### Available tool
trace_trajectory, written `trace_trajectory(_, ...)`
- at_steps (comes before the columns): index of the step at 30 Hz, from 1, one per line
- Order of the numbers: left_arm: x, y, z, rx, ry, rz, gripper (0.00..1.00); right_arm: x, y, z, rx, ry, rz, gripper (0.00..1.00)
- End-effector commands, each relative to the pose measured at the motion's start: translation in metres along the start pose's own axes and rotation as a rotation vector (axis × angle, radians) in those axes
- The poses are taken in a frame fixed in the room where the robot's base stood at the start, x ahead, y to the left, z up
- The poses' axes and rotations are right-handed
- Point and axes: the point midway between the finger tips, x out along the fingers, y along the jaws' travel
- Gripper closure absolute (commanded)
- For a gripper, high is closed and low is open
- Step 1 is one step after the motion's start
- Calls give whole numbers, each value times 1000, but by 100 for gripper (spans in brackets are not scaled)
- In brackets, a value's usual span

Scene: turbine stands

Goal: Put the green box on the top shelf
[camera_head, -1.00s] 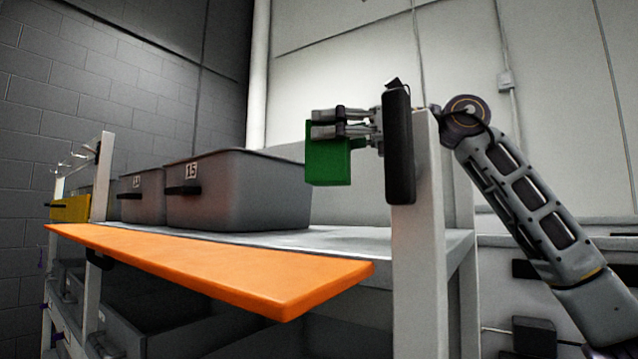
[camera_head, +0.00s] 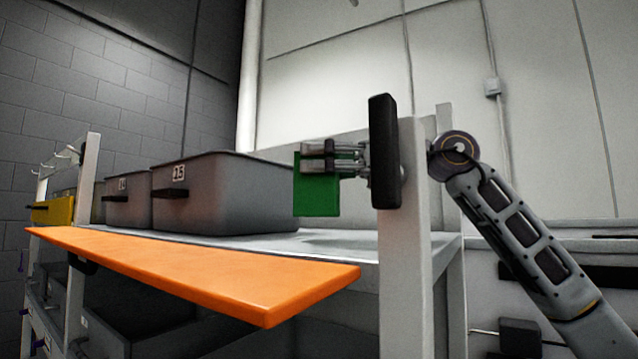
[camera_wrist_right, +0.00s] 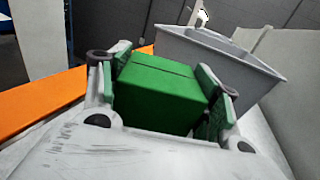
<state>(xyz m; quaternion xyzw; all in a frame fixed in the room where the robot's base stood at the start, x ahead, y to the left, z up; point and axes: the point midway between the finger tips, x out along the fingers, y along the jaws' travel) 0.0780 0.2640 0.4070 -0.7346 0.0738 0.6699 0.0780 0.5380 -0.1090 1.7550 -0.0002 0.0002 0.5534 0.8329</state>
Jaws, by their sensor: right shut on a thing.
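The green box (camera_head: 318,197) is in my right gripper (camera_head: 332,160) in the head view, above the right part of the top shelf (camera_head: 300,243). A gap shows between the box's underside and the grey shelf surface. In the right wrist view the green box (camera_wrist_right: 160,92) sits between the two fingers of my right gripper (camera_wrist_right: 165,100), which is shut on it. My left gripper is not in view.
A large grey bin (camera_head: 230,195) stands on the shelf left of the box, with a smaller grey bin (camera_head: 127,200) further left. An orange board (camera_head: 200,275) runs along the front edge. A white post (camera_head: 405,260) stands at the right. Shelf between bin and post is clear.

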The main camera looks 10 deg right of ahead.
Motion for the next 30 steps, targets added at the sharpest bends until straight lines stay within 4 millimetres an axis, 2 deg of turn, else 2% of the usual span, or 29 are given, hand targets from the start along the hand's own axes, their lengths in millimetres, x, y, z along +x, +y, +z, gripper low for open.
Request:
trace_trajectory(12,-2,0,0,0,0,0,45,0,0,-34,0,-1,-1,70)
trace_trajectory(29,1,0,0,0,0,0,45,0,0,-40,1,-1,-1,70)
trace_trajectory(30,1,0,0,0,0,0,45,0,0,-40,1,0,-1,34)
